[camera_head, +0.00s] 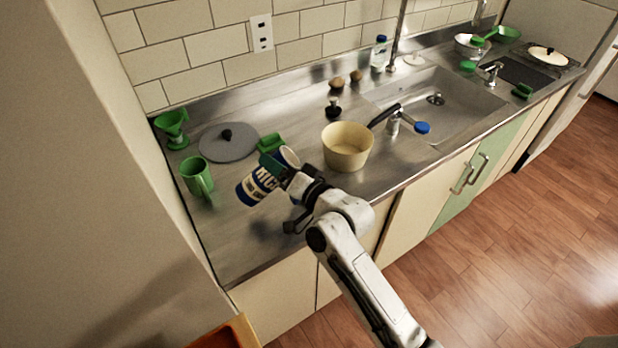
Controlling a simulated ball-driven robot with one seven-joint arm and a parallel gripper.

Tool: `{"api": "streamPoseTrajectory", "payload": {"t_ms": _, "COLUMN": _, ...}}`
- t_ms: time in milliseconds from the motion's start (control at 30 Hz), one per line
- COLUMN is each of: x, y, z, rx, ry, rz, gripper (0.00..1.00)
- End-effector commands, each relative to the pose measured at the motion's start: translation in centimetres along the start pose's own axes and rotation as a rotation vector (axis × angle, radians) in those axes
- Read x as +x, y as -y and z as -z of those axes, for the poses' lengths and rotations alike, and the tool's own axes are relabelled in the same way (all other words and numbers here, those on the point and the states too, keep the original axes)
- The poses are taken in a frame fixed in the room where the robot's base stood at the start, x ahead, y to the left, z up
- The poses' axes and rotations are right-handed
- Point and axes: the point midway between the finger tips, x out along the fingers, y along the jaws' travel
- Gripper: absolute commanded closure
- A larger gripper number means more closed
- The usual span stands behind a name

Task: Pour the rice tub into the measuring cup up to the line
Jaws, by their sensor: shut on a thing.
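The rice tub (257,186) is blue and white with "RICE" lettering. It is tilted in the air above the counter, with one end low to the left and the other up to the right. My gripper (284,178) is shut on the tub from its right side; the fingers are partly hidden. A green cup with a handle (194,176), which looks like the measuring cup, stands upright on the counter left of the tub, apart from it. Its line and contents cannot be made out.
A cream pot (347,160) with a dark handle stands right of my gripper. A grey lid (228,150) lies behind the tub, near a green object (270,143). A green funnel-like item (173,127) stands at the back left. The front left counter (235,250) is clear.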

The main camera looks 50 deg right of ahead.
Motion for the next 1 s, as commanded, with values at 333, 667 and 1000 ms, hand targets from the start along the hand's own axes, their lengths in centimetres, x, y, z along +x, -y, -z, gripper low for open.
{"api": "streamPoseTrajectory", "payload": {"t_ms": 333, "x": 0.00, "y": 0.13, "z": 0.16, "rx": 0.018, "ry": -0.008, "rz": 0.009, "gripper": 0.72}}
{"api": "streamPoseTrajectory", "payload": {"t_ms": 667, "x": 0.00, "y": 0.21, "z": 0.22, "rx": 0.036, "ry": -0.013, "rz": 0.017, "gripper": 0.72}}
{"api": "streamPoseTrajectory", "payload": {"t_ms": 1000, "x": -0.01, "y": 0.28, "z": 0.30, "rx": 0.055, "ry": -0.019, "rz": 0.024, "gripper": 0.72}}
